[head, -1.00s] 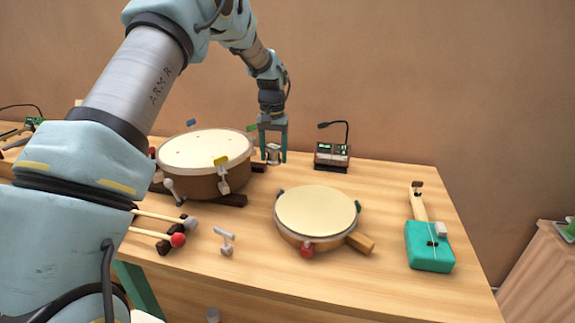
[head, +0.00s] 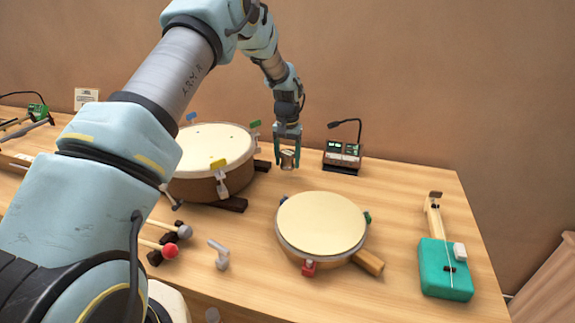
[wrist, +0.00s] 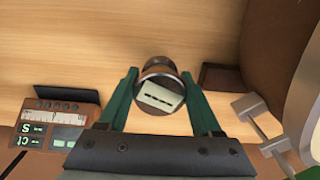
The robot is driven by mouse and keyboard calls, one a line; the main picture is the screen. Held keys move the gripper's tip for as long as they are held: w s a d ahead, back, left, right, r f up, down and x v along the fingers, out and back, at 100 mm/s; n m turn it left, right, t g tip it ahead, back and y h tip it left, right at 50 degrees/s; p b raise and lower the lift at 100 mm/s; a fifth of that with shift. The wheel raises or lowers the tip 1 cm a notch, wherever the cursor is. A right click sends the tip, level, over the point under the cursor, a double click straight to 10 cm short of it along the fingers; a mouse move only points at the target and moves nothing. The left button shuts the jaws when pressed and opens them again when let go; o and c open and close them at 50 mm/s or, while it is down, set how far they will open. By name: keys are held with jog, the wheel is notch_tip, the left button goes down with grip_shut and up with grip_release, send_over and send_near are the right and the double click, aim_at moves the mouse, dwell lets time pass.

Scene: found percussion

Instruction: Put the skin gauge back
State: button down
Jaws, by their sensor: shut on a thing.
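The skin gauge (head: 289,161) is a small round metal piece. In the wrist view its light face with dark marks (wrist: 159,97) shows between the fingers. My gripper (head: 288,158) points down and is shut on it, one green finger on each side (wrist: 165,100). It is behind and right of the large drum (head: 210,150), left of the small desk unit with a bent lamp or microphone (head: 343,156). I cannot tell whether the gauge's underside touches the table. The small drum (head: 321,223) stands nearer on the table.
A teal stringed instrument (head: 445,268) lies at the right. Mallets (head: 160,246) and a grey T-shaped key (head: 220,256) lie at the front left. The large drum's rim and clamps are close to the gripper. Bare wood (head: 395,190) lies right of the small drum.

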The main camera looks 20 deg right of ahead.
aim_at(287, 167)
jog(key=shift+f+p, duration=0.3)
jog(key=shift+f, duration=1.1)
jog(key=shift+f, duration=0.1)
jog(key=shift+c, duration=0.3)
grip_release()
notch_tip(287, 167, up, 12)
jog(key=b, duration=0.3)
